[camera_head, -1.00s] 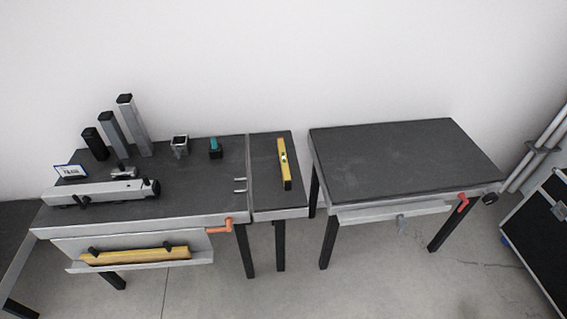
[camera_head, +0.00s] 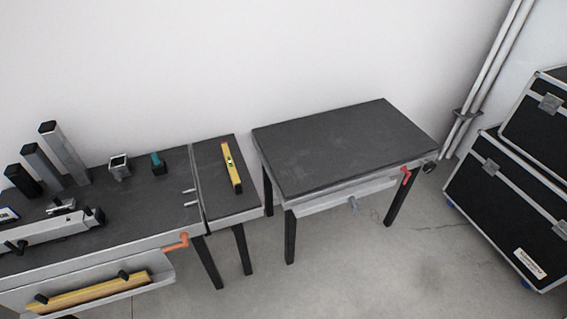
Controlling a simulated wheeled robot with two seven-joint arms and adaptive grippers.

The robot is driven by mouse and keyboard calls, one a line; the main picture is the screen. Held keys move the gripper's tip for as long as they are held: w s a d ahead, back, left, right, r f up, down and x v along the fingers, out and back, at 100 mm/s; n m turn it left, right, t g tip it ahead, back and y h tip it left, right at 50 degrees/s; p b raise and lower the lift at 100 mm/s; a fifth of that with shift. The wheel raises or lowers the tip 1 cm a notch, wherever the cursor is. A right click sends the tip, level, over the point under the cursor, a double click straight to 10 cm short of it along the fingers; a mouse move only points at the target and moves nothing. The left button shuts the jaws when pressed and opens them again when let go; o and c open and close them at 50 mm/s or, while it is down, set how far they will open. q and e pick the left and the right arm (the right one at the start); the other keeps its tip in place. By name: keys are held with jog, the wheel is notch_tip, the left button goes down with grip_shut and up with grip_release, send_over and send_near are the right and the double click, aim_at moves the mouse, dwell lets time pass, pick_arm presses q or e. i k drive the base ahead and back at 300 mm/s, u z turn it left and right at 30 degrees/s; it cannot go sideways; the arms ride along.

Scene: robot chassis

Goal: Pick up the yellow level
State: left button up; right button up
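The yellow level (camera_head: 232,168) lies on the narrow dark table section (camera_head: 219,188) between the two larger tables. It lies lengthwise from back to front, with a small pale vial in its upper part and a dark front end. Nothing covers it. Neither of my grippers shows in the head view.
The left table (camera_head: 136,216) bears several upright metal tubes (camera_head: 68,152), a long grey clamp bar (camera_head: 47,232) and small blocks. A yellow beam (camera_head: 90,292) sits on its front tray. The right table (camera_head: 345,146) is bare. Black cases (camera_head: 505,205) stand at the right.

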aim_at(236, 182)
jog(key=z, duration=1.15)
jog(key=i, duration=2.35)
jog(key=u, duration=3)
